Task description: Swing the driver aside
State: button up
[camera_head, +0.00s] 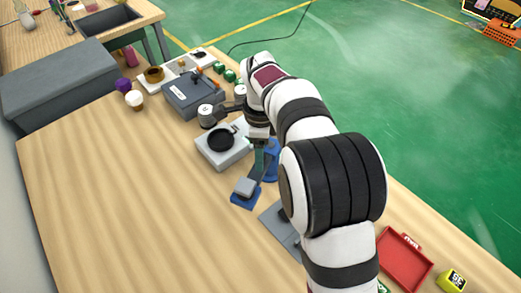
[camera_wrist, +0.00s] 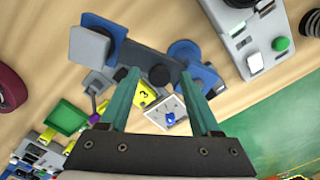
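A swing-arm device, which I take to be the driver, has a dark grey bar (camera_wrist: 135,58) with a black round knob (camera_wrist: 159,75). In the wrist view the bar runs from a blue round post (camera_wrist: 190,50) to a grey block (camera_wrist: 88,46) over a blue plate. The head view shows the grey block (camera_head: 246,186), the blue plate (camera_head: 243,200) and part of the blue post (camera_head: 272,164). My gripper (camera_wrist: 159,73) is open, its teal fingers to either side of the knob in the picture. I cannot tell whether they touch it. My arm partly hides the device in the head view.
A light box with a black round dish (camera_head: 221,140) stands just behind the device. A dark grey box (camera_head: 193,92) is farther back. A grey plate (camera_head: 277,226), red tray (camera_head: 404,263) and yellow block (camera_head: 452,280) lie nearer. The table's left side is clear.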

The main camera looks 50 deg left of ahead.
notch_tip(320, 180, up, 16)
dwell(0.4)
jog(key=shift+f, duration=0.1)
jog(key=w+d+r+n, duration=0.1)
jog(key=w+d, duration=0.1)
jog(key=d, duration=1)
jog(key=w+d+r+n, duration=0.1)
jog(key=w+d, duration=0.1)
jog(key=d, duration=0.9)
jog(key=s+d+f+y, duration=0.1)
jog(key=s+d+f, duration=0.4)
jog(key=s+d, duration=0.2)
jog(key=s+d+f+n, duration=0.1)
jog(key=s+d+f, duration=0.4)
jog(key=s+d, duration=0.3)
jog(key=shift+s+d+f+n+y, duration=0.2)
jog(key=shift+s+d+n+y, duration=0.15)
jog(key=shift+d, duration=0.2)
